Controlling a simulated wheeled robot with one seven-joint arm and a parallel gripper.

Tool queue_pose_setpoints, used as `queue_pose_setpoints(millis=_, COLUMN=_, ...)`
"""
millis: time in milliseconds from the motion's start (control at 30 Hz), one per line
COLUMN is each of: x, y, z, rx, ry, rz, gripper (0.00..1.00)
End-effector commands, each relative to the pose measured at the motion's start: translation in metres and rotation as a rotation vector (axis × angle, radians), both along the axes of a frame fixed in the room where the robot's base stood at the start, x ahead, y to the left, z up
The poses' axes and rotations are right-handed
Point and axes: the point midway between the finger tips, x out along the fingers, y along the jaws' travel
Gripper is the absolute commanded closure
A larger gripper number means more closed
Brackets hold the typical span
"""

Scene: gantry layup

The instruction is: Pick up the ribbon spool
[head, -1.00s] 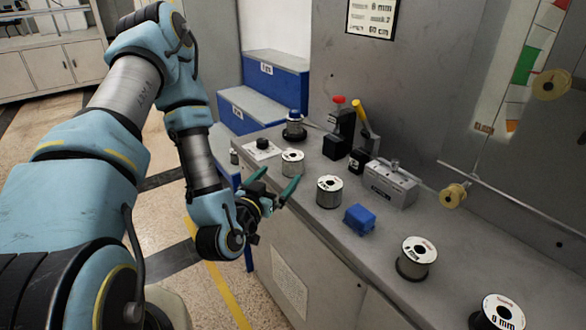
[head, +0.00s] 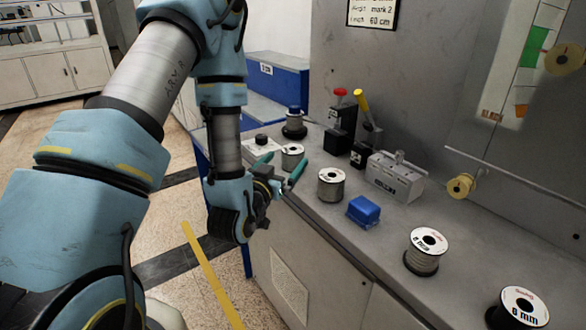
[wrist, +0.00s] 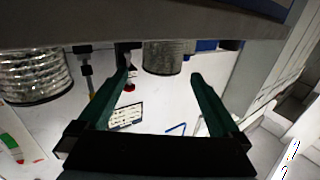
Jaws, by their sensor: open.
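Several spools with white tops stand on the grey bench, and I cannot tell from any label which one is the ribbon spool. The smallest spool (head: 292,158) stands upright towards the back end of the bench. My gripper (head: 280,166) is open and empty, its green fingers pointing at this spool at the bench's front edge. In the wrist view the spool (wrist: 164,58) shows ahead, between the two fingertips and apart from them. A larger silvery spool (head: 331,186) stands nearer me, and it also shows at the left of the wrist view (wrist: 34,76).
A blue block (head: 363,211), a grey box (head: 394,178) and a black stand with a red knob (head: 340,130) are on the bench. Two more spools, one mid-bench (head: 425,252) and one nearest (head: 517,309), stand to the right.

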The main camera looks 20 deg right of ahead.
Motion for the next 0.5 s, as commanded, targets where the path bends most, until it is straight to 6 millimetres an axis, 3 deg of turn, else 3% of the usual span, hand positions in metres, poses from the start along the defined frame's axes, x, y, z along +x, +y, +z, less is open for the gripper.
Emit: queue_pose_setpoints(millis=500, x=0.0091, y=-0.0097, z=-0.0021, rx=-0.001, ry=-0.001, rz=0.001, gripper=0.00)
